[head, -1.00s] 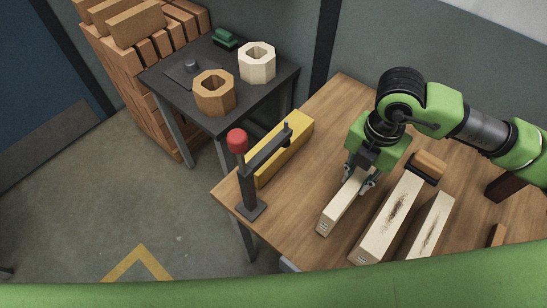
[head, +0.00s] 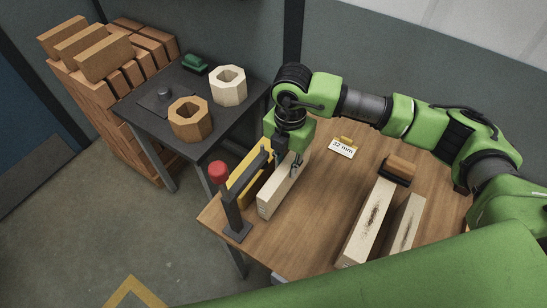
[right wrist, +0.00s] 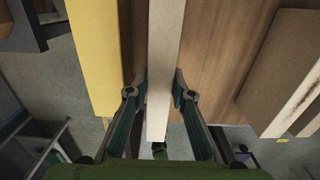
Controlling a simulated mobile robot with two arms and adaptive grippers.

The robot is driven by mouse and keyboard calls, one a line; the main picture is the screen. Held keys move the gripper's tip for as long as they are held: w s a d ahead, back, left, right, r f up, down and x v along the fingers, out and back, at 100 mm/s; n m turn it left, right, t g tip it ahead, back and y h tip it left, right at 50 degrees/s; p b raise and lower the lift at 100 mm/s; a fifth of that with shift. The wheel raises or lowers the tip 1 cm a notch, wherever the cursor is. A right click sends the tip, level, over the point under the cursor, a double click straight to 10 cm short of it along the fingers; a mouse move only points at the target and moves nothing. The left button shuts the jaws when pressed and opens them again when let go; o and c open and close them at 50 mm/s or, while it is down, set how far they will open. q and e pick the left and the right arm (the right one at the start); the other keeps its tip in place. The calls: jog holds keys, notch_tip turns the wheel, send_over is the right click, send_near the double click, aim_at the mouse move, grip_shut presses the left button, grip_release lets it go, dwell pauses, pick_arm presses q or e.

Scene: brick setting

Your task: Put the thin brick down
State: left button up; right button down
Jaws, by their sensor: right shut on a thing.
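My right gripper (head: 291,163) is shut on a thin, pale brick (head: 278,194), gripping it near its far end. The brick is long and narrow. It is beside the yellow block (head: 243,188), on that block's right, and I cannot tell whether it touches the table. In the right wrist view the gripper (right wrist: 161,92) has a finger on each side of the pale brick (right wrist: 164,55), with the yellow block (right wrist: 95,45) to the left. My left gripper is not in view.
A dark stand with a red knob (head: 218,172) rises at the wooden table's left edge. Two stained pale bricks (head: 368,218) (head: 407,228) lie to the right, near a brown block (head: 402,168). A "32 mm" card (head: 342,149) stands behind. The table middle (head: 315,215) is clear.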

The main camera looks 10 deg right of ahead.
jog(key=w+a+p, duration=0.1)
jog(key=w+a+f+p, duration=0.1)
jog(key=w+a, duration=0.1)
jog(key=shift+f, duration=0.15)
jog(key=shift+d, duration=0.15)
jog(key=shift+f, duration=0.1)
jog(key=shift+f, duration=0.15)
jog(key=c, duration=1.8)
grip_release()
jog(key=shift+s, duration=0.1)
